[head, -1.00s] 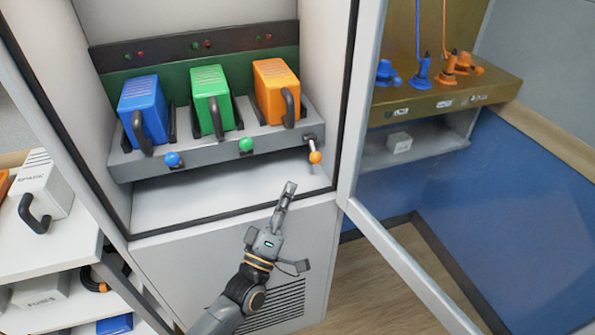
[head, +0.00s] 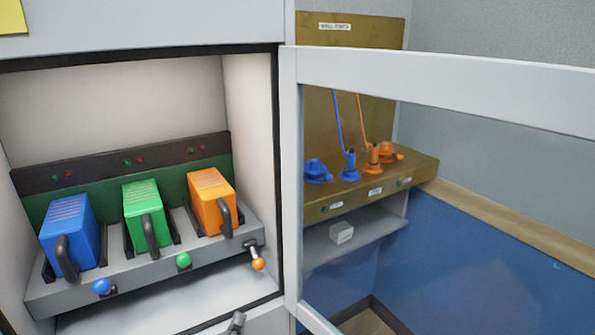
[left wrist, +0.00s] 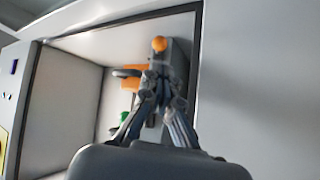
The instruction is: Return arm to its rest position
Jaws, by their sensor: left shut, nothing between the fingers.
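My left gripper (head: 237,321) shows only as a small tip at the bottom edge of the head view, below the cabinet opening. In the left wrist view its fingers (left wrist: 160,78) come together, shut and empty. The orange-knobbed lever (head: 257,262) is above and to the right of the gripper tip in the head view, apart from it. In the left wrist view the orange knob (left wrist: 159,44) shows just beyond the fingertips. The rest of my left arm is out of the head view. My right gripper is not in view.
The cabinet holds a blue block (head: 70,232), a green block (head: 146,212) and an orange block (head: 211,200), all with black handles. The open glass door's frame (head: 292,180) stands right of the opening. Behind it is a shelf (head: 375,190) with blue and orange plugs.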

